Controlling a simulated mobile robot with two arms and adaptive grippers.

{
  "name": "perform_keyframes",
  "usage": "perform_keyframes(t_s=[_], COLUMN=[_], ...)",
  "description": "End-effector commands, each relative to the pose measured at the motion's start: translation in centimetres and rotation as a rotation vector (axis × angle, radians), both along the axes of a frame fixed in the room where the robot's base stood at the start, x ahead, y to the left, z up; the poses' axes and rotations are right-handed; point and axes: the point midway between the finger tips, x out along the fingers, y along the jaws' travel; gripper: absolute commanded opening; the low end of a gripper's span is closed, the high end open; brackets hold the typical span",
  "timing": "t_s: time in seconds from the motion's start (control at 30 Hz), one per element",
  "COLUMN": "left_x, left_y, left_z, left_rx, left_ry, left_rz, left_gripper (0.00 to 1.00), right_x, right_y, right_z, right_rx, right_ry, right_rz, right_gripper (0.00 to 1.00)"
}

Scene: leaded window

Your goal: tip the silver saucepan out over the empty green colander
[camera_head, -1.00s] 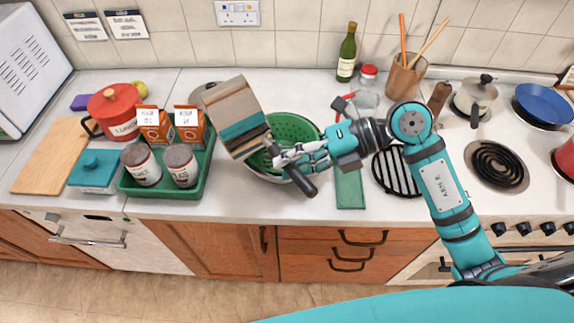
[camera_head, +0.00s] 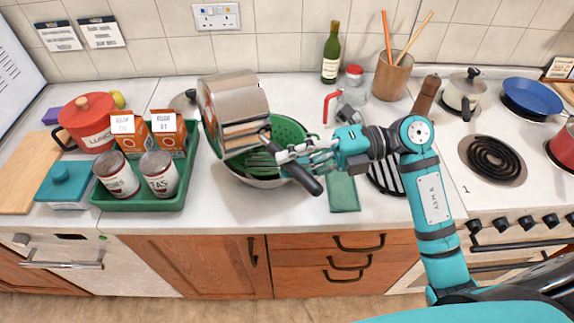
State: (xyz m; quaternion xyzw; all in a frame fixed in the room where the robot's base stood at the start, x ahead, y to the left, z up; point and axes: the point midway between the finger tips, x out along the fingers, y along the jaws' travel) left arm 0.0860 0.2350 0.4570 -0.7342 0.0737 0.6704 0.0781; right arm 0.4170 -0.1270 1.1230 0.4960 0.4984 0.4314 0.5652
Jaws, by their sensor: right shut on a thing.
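The silver saucepan (camera_head: 236,104) is held tilted over the left part of the green colander (camera_head: 289,132). Its mirror-like side faces me, and its inside is hidden. Its dark handle (camera_head: 305,178) points down to the right. My right gripper (camera_head: 286,156) is shut on the handle, in front of the colander. The colander sits in a round metal rim (camera_head: 262,181); the part of its inside that shows is bare green with slots, the rest hidden by the pan and gripper. My left gripper is out of view.
A green tray (camera_head: 143,200) with cans and orange cartons stands left of the colander. A green cloth (camera_head: 343,192) lies to its right. A bottle (camera_head: 332,52), a utensil pot (camera_head: 394,75) and a hob (camera_head: 493,158) are farther right.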

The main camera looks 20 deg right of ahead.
Motion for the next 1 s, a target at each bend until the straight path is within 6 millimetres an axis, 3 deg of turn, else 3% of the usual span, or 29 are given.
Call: perform_keyframes(t_s=[1.0], left_x=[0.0], left_y=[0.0], left_z=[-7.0], left_rx=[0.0], left_ry=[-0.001], left_rz=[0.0], left_gripper=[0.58], right_x=[0.6], right_y=[-3.8], right_z=[-1.8], right_rx=[0.491], right_ry=[0.064], right_rz=[-0.001], right_gripper=[0.0])
